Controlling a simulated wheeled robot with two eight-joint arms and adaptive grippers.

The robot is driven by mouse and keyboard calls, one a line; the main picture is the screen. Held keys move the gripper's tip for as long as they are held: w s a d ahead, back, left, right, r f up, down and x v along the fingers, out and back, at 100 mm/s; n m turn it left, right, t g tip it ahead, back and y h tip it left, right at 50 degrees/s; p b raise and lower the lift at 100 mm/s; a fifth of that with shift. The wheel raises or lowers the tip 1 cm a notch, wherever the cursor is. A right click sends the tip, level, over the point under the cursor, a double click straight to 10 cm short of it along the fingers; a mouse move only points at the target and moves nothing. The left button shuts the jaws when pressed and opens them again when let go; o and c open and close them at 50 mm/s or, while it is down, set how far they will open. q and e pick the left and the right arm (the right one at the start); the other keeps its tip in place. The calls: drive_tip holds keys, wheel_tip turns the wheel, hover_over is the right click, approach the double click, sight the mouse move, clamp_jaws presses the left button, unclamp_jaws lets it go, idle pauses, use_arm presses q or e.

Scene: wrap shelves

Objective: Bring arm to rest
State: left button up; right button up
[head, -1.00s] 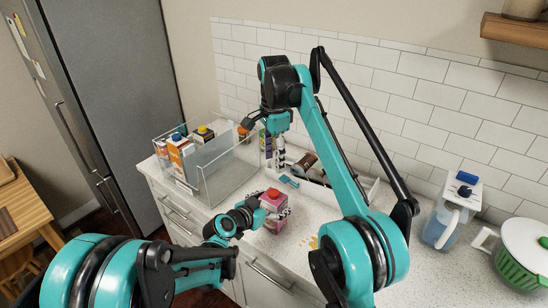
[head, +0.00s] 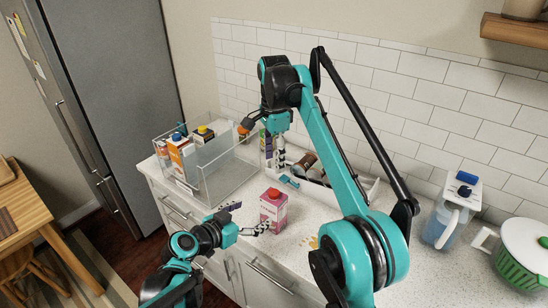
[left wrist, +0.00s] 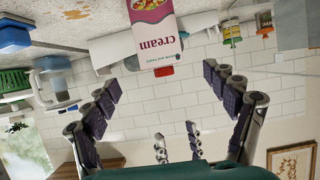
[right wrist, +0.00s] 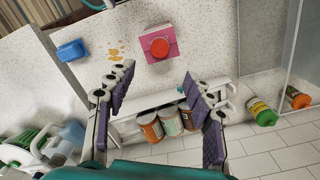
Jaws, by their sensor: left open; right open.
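My left gripper (head: 244,220) is open and empty at the counter's front edge, just left of and apart from a pink cream carton with a red cap (head: 273,210). The carton stands upright on the counter. It also shows upside down in the left wrist view (left wrist: 157,35), between and beyond the open fingers (left wrist: 165,115). My right gripper (head: 280,152) hangs above the back of the counter, over a white tray. In the right wrist view its fingers (right wrist: 160,110) are spread with nothing between them, and the carton (right wrist: 158,44) lies beyond them.
A clear bin (head: 222,172) with several cartons and bottles stands at the counter's left end. A white tray (head: 320,187) with jars lies along the wall. A water jug (head: 447,222) and a green pot (head: 522,262) stand at right. Orange crumbs (head: 313,242) lie near the carton.

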idle(0.3)
drive_tip(key=s+d+n+t, duration=0.4)
drive_tip(key=s+d+n, duration=0.2)
drive_tip(key=s+d, duration=0.55)
use_arm(q)
drive_tip(key=s+a+f+n+g+y, duration=0.1)
drive_tip(key=s+a+n+g+y, duration=0.1)
drive_tip(key=s, duration=0.7)
drive_tip(key=s+a+f+n+g+y, duration=0.1)
drive_tip(key=s+a+n+g+y, duration=0.1)
drive_tip(key=s+a+n+y, duration=0.3)
drive_tip(key=s+a+y, duration=0.1)
drive_tip(key=s+a, duration=0.3)
drive_tip(key=s, duration=0.1)
drive_tip(key=shift+s+a+f, duration=0.2)
drive_tip(key=shift+f, duration=0.15)
use_arm(e)
drive_tip(key=s+d+f+n+t, duration=0.1)
drive_tip(key=s+d+f+n, duration=0.2)
drive_tip(key=s+f, duration=0.5)
drive_tip(key=s+d+f+n+t, duration=0.2)
drive_tip(key=s+d+f+n, duration=0.1)
drive_tip(key=s+f, duration=0.5)
drive_tip(key=shift+s+n, duration=0.5)
